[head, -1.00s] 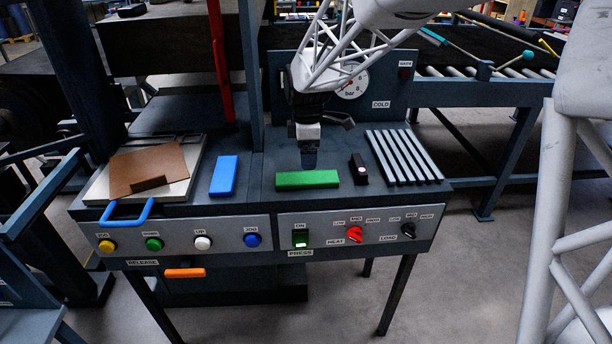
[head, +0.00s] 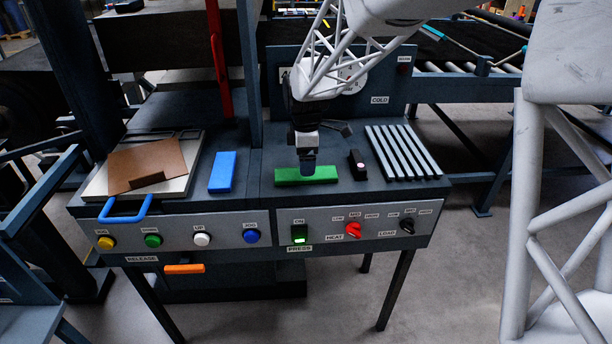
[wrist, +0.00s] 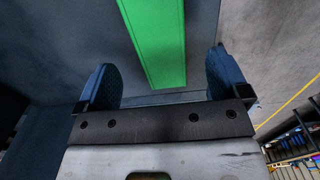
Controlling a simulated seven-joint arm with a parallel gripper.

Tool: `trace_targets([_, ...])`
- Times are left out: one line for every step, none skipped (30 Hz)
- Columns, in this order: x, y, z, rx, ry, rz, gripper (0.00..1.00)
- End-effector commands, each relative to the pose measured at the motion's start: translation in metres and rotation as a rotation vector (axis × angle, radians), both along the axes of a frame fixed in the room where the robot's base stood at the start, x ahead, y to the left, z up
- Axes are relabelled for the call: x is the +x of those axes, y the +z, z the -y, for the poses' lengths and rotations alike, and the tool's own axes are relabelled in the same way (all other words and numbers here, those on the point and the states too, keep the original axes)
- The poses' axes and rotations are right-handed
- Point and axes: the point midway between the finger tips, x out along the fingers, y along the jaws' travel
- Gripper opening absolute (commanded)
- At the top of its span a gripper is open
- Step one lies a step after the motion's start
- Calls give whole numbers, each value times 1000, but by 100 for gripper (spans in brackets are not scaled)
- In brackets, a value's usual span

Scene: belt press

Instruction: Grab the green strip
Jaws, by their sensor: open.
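The green strip (head: 320,176) lies flat on the dark press table, near its front edge, in the head view. In the head view my gripper (head: 308,168) points down at the strip, its fingertips overlapping the strip's middle in the picture. In the wrist view the green strip (wrist: 160,45) runs from the top edge down to between the two blue fingers of my gripper (wrist: 163,80). The fingers stand apart on either side of the strip's line, with nothing between them held. Whether the fingertips touch the strip or table cannot be told.
A blue strip (head: 223,172) lies to the left. A small black block with a light top (head: 358,165) and a ribbed rack (head: 402,152) stand to the right. A brown sheet (head: 150,166) lies on a tray at far left. A control panel (head: 200,239) runs along the front.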

Motion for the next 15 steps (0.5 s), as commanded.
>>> trace_targets([0, -5, 0, 0, 0, -2, 94])
trace_targets([0, -8, 0, 0, 0, -2, 94])
trace_targets([0, -13, 0, -1, 0, -3, 94])
trace_targets([0, -16, 0, -1, 0, -3, 94])
trace_targets([0, -20, 1, -1, 0, -3, 94])
trace_targets([0, -24, 1, 0, 0, -2, 94])
trace_targets([0, -28, 1, 0, 0, -2, 94])
trace_targets([0, -31, 1, 0, 0, -3, 94])
trace_targets([0, -35, 1, 0, 0, -3, 94])
trace_targets([1, -37, 1, 0, 0, -2, 94])
trace_targets([1, -40, 1, 0, 0, -1, 94])
trace_targets([1, -42, 0, 0, 0, -1, 94])
trace_targets([1, -43, 0, 0, 0, 0, 94])
trace_targets([1, -44, 1, 0, 0, 0, 94])
trace_targets([1, -45, 1, 0, 0, 0, 94])
